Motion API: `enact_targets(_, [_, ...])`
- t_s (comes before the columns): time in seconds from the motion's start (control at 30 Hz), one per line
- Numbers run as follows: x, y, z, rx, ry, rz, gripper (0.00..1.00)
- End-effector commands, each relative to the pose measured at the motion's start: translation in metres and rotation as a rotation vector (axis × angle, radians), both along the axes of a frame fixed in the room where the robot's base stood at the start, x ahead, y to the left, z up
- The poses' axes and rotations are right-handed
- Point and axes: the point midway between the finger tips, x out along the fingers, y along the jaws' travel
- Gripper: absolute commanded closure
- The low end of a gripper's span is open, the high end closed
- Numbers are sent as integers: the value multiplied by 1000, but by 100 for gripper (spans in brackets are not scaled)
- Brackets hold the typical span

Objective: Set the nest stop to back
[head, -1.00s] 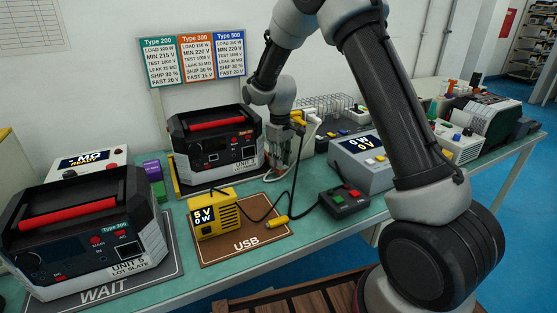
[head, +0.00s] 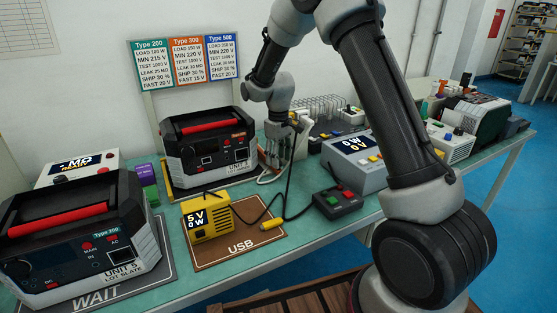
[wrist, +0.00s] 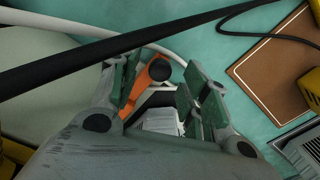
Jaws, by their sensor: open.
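My gripper (head: 274,155) points down at the right end of the Type 300 power station marked UNIT 3 (head: 208,150), which sits in a yellow-edged nest on the bench. In the wrist view my gripper (wrist: 160,88) is open, with its green-grey fingers on either side of an orange lever (wrist: 141,84) with a round black knob (wrist: 160,70). This lever appears to be the nest stop. I cannot tell whether the fingers touch it. The lever is hidden behind my gripper in the head view.
A black cable crosses the wrist view close to my gripper. A yellow USB load (head: 209,220) sits on a brown mat (head: 207,259) in front. A red-and-green button box (head: 341,201) and a grey meter (head: 354,160) stand to the right.

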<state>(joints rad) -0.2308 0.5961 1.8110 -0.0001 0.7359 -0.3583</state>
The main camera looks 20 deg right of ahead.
Motion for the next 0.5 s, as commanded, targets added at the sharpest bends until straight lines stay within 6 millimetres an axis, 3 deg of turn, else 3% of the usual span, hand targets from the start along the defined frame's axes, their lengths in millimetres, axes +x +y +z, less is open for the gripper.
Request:
enact_targets(0.3, [1, 0, 70, 2, -6, 0, 54])
enact_targets(0.5, [1, 0, 100, 1, -4, 0, 54])
